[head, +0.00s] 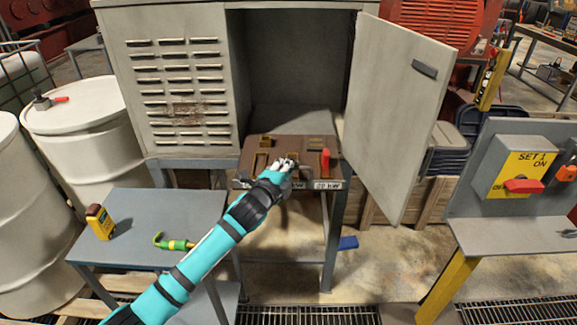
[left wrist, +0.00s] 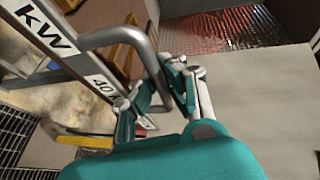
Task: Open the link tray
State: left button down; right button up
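The link tray (head: 257,142) has a brown surface with brass-coloured links and a red-handled piece. It lies at the foot of the open grey cabinet, and its front strip (head: 328,184) carries kW labels. In the left wrist view the labelled strip (left wrist: 62,48) and its grey tubular handle (left wrist: 142,48) are close. My left gripper (head: 286,163) is at the tray's front edge. In the left wrist view its fingers (left wrist: 160,88) lie on both sides of the handle and look closed on it. The gripper hides part of the strip and handle in the head view. My right gripper is out of view.
The cabinet door (head: 395,110) stands open on the right. A switch panel (head: 515,165) stands right. The floor before the tray looks mostly clear.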

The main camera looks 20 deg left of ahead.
pick_arm(q)
jog(key=shift+f, duration=0.2)
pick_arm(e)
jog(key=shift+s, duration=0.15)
pick_arm(q)
jog(key=c, duration=1.4)
grip_release()
jog(key=shift+a, duration=0.1)
jog(key=shift+r, duration=0.1)
jog(key=shift+s, duration=0.1)
jog(key=v, duration=1.1)
jog(key=shift+s, duration=0.4)
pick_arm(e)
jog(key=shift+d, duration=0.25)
